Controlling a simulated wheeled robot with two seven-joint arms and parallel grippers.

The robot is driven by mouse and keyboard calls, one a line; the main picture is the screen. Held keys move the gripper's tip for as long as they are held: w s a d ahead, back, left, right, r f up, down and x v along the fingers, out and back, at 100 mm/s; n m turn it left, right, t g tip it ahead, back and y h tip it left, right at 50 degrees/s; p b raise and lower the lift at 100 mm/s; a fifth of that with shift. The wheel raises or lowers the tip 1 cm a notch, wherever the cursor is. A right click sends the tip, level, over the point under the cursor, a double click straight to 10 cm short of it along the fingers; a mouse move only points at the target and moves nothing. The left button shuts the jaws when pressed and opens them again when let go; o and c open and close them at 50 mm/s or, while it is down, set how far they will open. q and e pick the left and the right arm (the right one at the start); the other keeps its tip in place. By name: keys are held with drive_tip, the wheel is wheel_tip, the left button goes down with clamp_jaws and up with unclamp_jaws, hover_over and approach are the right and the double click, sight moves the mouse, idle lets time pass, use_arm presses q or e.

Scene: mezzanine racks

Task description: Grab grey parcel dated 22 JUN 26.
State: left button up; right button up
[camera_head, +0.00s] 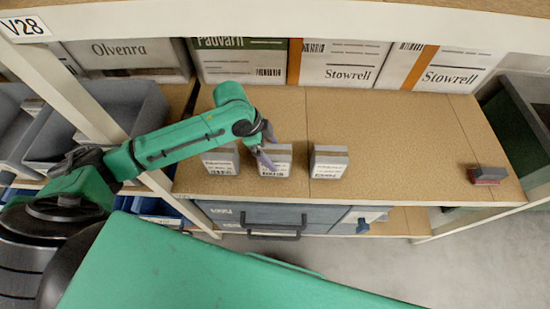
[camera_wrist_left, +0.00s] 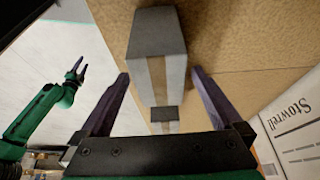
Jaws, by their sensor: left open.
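Three small grey parcels with white labels stand in a row on the brown shelf board (camera_head: 420,130): a left one (camera_head: 221,167), a middle one (camera_head: 282,151) and a right one (camera_head: 329,162). The label dates are too small to read. My left gripper (camera_head: 266,146) is open at the middle parcel and partly covers it. In the left wrist view a grey parcel with a brown tape stripe (camera_wrist_left: 158,35) lies between and beyond the open fingers (camera_wrist_left: 160,100). Contact is not visible. My right gripper (camera_wrist_left: 78,68) shows small at the left of that view; its jaws are unclear.
Large Stowrell cartons (camera_head: 340,65) stand along the back of the shelf. A small grey and red block (camera_head: 488,175) lies at the right. Grey bins (camera_head: 125,105) are at the left. A drawer (camera_head: 270,218) sits below the shelf edge. The board right of the parcels is mostly clear.

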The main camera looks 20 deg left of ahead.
use_arm(q)
drive_tip(key=x, duration=0.4)
drive_tip(key=shift+d+p, duration=0.3)
drive_tip(key=shift+p, duration=0.1)
drive_tip(key=shift+f, duration=0.25)
drive_tip(key=shift+w, duration=0.1)
clamp_jaws()
